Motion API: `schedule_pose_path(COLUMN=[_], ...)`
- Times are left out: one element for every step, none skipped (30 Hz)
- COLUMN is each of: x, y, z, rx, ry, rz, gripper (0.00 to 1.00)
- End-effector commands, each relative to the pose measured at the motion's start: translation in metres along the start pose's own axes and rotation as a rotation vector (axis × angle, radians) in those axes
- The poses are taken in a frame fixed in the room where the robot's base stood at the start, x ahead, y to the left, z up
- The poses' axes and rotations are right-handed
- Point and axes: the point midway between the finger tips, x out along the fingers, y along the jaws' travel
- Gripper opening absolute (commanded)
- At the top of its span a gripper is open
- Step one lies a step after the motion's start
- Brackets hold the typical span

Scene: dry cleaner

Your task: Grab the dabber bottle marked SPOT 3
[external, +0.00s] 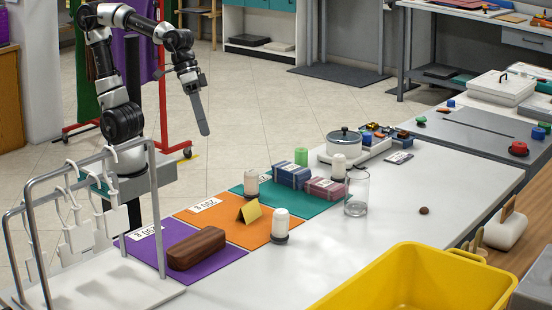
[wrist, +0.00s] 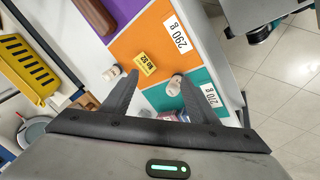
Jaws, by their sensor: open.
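Several small bottles stand on the white table, and no SPOT 3 marking is readable on any. One white bottle (external: 251,182) stands by the border of the teal and orange mats; it shows in the wrist view (wrist: 174,87) between my fingers, near the right one. Another white bottle (external: 281,222) with a dark base is at the orange mat's right edge, also in the wrist view (wrist: 112,73). A third white bottle (external: 339,165) and a green one (external: 301,157) stand farther back. My gripper (external: 206,131) is open and empty, above and apart from the table; its fingers show in the wrist view (wrist: 158,80).
A yellow card (external: 249,212) stands on the orange mat (external: 215,222). A brown block (external: 197,248) lies on the purple mat. A yellow crate (external: 415,280) is at front right.

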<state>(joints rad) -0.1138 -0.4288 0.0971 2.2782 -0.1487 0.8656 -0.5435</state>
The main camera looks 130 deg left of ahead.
Motion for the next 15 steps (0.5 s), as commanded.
schedule_pose_path(x=[-0.012,-0.012,-0.010,-0.009,-0.007,-0.004,-0.001,0.002,0.006,0.010,0.014,0.019,0.023,0.027,0.032], y=[0.009,0.011,0.012,0.011,0.008,0.003,-0.003,-0.009,-0.020,-0.029,-0.039,-0.053,-0.063,-0.073,-0.086], z=[-0.038,-0.058,-0.084,-0.103,-0.123,-0.149,-0.169,-0.188,-0.213,-0.231,-0.247,-0.266,-0.279,-0.291,-0.304], rx=[-0.230,-0.367,-0.551,-0.689,-0.826,-1.006,-1.141,-1.275,-1.450,-1.576,-1.696,-1.845,-1.947,-2.041,-2.151], ry=[-0.012,-0.014,-0.013,-0.011,-0.007,0.001,0.009,0.020,0.038,0.051,0.066,0.088,0.104,0.120,0.141], rz=[-0.010,-0.010,-0.013,-0.014,-0.018,-0.022,-0.025,-0.027,-0.029,-0.029,-0.029,-0.028,-0.024,-0.020,-0.015], gripper=[0.54,0.54,0.54,0.54,0.54,0.54,0.54,0.54,0.54,0.54,0.54,0.54,0.54,0.54,0.54])
